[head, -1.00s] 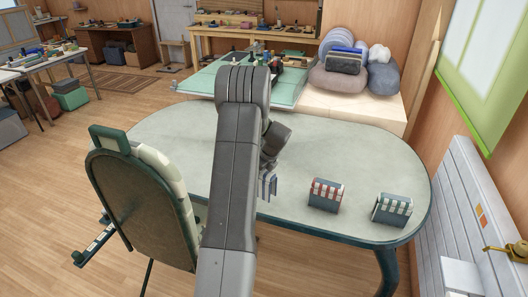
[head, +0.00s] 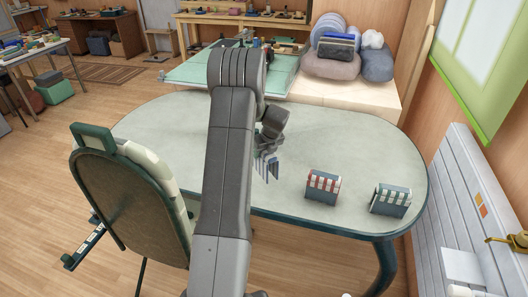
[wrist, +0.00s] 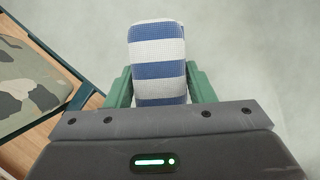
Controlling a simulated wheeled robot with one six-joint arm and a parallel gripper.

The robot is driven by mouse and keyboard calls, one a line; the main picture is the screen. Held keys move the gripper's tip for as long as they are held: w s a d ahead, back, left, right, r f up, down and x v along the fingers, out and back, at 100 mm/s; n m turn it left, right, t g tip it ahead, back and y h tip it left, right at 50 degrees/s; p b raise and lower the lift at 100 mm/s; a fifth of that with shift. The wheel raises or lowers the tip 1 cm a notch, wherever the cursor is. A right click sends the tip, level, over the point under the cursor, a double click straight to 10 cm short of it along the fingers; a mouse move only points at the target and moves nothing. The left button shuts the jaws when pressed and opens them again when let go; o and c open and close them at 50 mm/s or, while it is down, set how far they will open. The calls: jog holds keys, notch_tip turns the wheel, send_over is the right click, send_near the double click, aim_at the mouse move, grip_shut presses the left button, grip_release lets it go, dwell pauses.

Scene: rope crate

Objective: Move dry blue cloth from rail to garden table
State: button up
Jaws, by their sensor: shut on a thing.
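My gripper (wrist: 160,88) is shut on a blue and white striped cloth (wrist: 157,50), a folded bundle between its green fingers in the wrist view. The cloth is small and partly hidden there. The pale tabletop lies beneath the cloth in the wrist view; whether they touch I cannot tell. I cannot make out the rail.
A chair (head: 130,190) is at the table's left front. A white radiator (head: 460,215) stands right. The left and back tabletop is clear.

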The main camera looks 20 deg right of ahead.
jog(key=shift+f+b, duration=1.45)
jog(key=shift+f, duration=1.55)
jog(key=shift+f+b, duration=0.3)
jog(key=shift+f, duration=0.2)
jog(key=o, duration=1.1)
jog(key=shift+o, duration=0.2)
jog(key=shift+r, duration=0.15)
jog(key=b+v, duration=0.1)
jog(key=v, duration=1.2)
jog(key=shift+s+r, duration=0.1)
jog(key=shift+r, duration=0.2)
